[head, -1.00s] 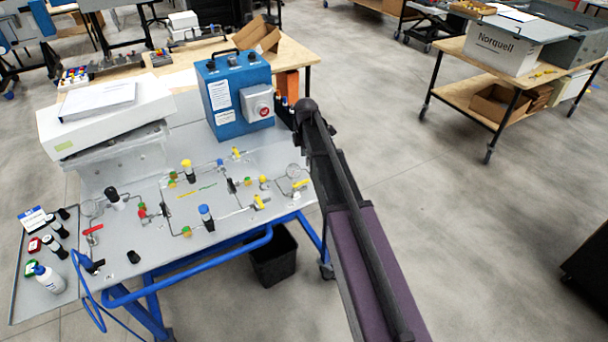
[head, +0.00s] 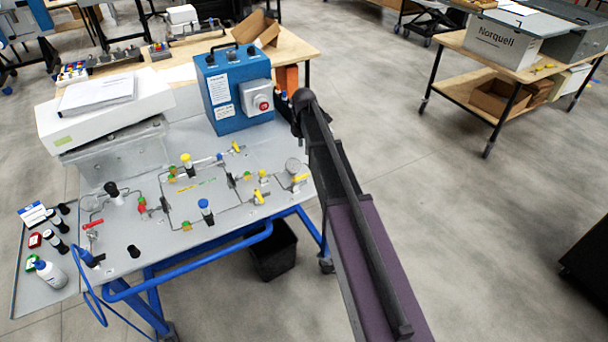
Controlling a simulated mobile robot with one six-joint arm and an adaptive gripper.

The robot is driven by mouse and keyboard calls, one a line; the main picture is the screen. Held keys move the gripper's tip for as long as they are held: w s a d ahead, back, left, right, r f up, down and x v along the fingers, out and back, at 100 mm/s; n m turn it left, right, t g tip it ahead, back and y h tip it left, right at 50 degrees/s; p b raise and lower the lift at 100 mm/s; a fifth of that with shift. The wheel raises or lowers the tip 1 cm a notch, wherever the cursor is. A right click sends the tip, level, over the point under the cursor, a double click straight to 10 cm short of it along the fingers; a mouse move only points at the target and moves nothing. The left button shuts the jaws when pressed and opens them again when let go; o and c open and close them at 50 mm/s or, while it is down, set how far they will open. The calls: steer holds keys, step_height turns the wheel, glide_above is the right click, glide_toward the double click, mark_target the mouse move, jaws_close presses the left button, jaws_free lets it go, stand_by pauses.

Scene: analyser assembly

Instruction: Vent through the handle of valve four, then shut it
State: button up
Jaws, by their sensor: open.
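A grey panel (head: 150,252) on a blue-framed cart carries thin tubing with several small valves. Yellow handles show at the upper middle (head: 237,147), the right middle (head: 258,197) and the right end (head: 299,179). A red handle (head: 93,223) is at the left end. Any numbers on the valves are too small to read, so I cannot tell which is valve four. My arm rises from the bottom right to a dark joint beside the cart's right edge. My gripper does not show, and no handle is seen held.
A blue box (head: 226,112) with a grey-and-red switch stands at the panel's back. A white case (head: 108,115) stands at the back left. Knobs with black (head: 112,189), yellow (head: 186,160) and blue (head: 205,207) tops rise from the panel. A white bottle (head: 51,274) stands front left.

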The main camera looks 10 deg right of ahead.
mark_target(304, 175)
steer(key=shift+f+b, duration=6.3)
steer(key=shift+f, duration=0.2)
jaws_close()
